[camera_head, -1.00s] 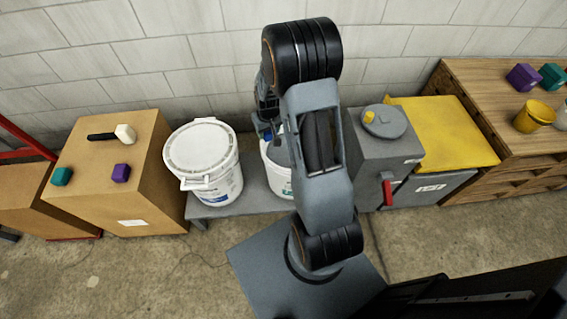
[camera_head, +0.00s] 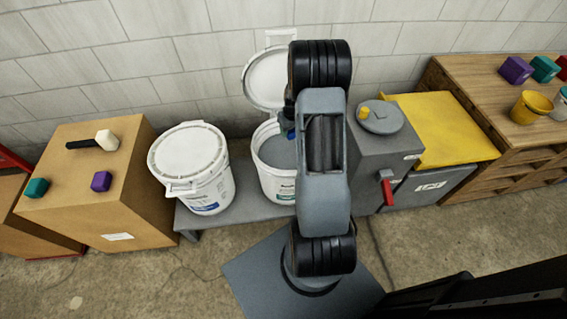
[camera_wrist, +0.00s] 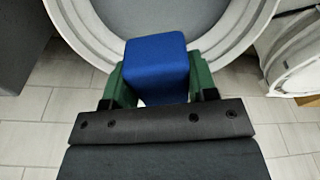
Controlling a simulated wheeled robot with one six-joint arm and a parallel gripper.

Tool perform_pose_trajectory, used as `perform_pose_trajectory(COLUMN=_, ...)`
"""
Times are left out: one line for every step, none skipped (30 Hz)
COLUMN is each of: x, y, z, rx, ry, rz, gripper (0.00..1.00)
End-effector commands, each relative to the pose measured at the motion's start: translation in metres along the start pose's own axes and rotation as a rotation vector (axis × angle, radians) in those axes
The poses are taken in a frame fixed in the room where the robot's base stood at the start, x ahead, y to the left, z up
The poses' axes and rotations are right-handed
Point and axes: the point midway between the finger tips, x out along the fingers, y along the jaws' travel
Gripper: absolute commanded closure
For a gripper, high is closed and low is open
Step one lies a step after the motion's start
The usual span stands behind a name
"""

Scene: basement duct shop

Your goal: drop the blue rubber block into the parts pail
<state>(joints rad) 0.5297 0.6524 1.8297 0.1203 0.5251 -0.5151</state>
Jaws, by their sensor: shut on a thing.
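The blue rubber block (camera_wrist: 156,70) is pinched between the green fingers of my gripper (camera_wrist: 154,82) in the wrist view. In the head view only a bit of blue shows at my gripper (camera_head: 289,132), mostly hidden behind my arm. An open white pail (camera_head: 272,182) with a grey inside stands on a low grey bench, its right part hidden by my arm. Its lid (camera_head: 266,80) is raised against the wall. In the wrist view the block overlaps the rim of the round opening (camera_wrist: 222,58); its height above the rim is unclear.
A closed white pail (camera_head: 192,160) stands just left of the open one. A grey machine with a red handle (camera_head: 387,190) stands close on the right. A cardboard-coloured box (camera_head: 70,205) holds a mallet and small blocks. A yellow bucket (camera_head: 531,107) sits on the wooden cabinet.

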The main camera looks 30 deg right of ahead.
Motion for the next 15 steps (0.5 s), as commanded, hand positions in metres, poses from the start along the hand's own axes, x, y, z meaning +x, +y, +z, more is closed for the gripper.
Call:
perform_pose_trajectory(x=0.009, y=0.000, z=0.002, rx=0.000, ry=-0.001, rz=-0.001, gripper=0.70)
perform_pose_trajectory(x=0.012, y=0.000, z=0.002, rx=0.000, ry=-0.001, rz=-0.001, gripper=0.70)
perform_pose_trajectory(x=0.015, y=0.000, z=0.002, rx=0.000, ry=-0.001, rz=-0.001, gripper=0.70)
perform_pose_trajectory(x=0.017, y=0.000, z=0.003, rx=0.000, ry=-0.001, rz=-0.001, gripper=0.70)
perform_pose_trajectory(x=0.019, y=0.000, z=0.003, rx=0.000, ry=-0.001, rz=-0.001, gripper=0.70)
perform_pose_trajectory(x=0.020, y=0.000, z=0.003, rx=0.000, ry=0.000, rz=0.000, gripper=0.70)
perform_pose_trajectory(x=0.021, y=0.000, z=0.003, rx=0.000, ry=0.000, rz=0.000, gripper=0.70)
perform_pose_trajectory(x=0.021, y=0.000, z=0.003, rx=0.000, ry=0.000, rz=0.000, gripper=0.70)
perform_pose_trajectory(x=0.022, y=0.000, z=0.003, rx=0.000, ry=0.000, rz=0.000, gripper=0.70)
perform_pose_trajectory(x=0.021, y=0.000, z=0.003, rx=0.000, ry=0.000, rz=0.000, gripper=0.70)
perform_pose_trajectory(x=0.021, y=0.000, z=0.003, rx=0.000, ry=0.000, rz=0.000, gripper=0.70)
perform_pose_trajectory(x=0.021, y=0.000, z=0.003, rx=0.000, ry=0.001, rz=0.000, gripper=0.70)
perform_pose_trajectory(x=0.021, y=0.000, z=0.003, rx=0.000, ry=0.000, rz=0.000, gripper=0.70)
perform_pose_trajectory(x=0.021, y=0.000, z=0.003, rx=0.000, ry=0.000, rz=0.000, gripper=0.70)
perform_pose_trajectory(x=0.021, y=0.000, z=0.003, rx=0.000, ry=0.000, rz=0.000, gripper=0.70)
